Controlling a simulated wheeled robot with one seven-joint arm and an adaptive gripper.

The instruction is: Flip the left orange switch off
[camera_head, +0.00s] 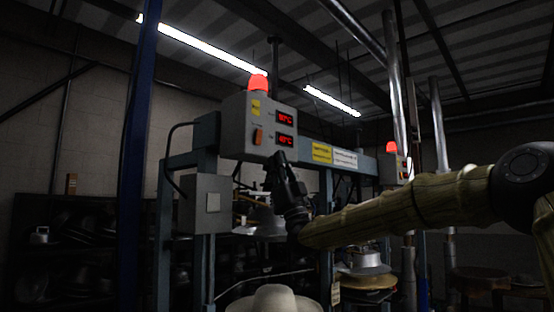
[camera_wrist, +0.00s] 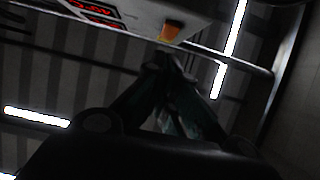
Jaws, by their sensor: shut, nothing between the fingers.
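The left orange switch (camera_head: 258,136) is on the front of the grey control box (camera_head: 236,122), left of two red displays. It also shows in the wrist view (camera_wrist: 171,31), at the lower edge of the box. My gripper (camera_head: 277,158) is shut and empty, just below the box and to the right of the switch in the head view. In the wrist view my fingertips (camera_wrist: 162,58) come together close under the switch. I cannot tell whether they touch the box. Which way the switch is tipped is too small to tell.
A red lamp (camera_head: 258,83) tops the control box. A second box (camera_head: 391,170) with a red lamp is farther right. A blue post (camera_head: 137,150) stands at the left. A pale hat (camera_head: 274,299) is below. The space under the box, left of my arm, looks partly open.

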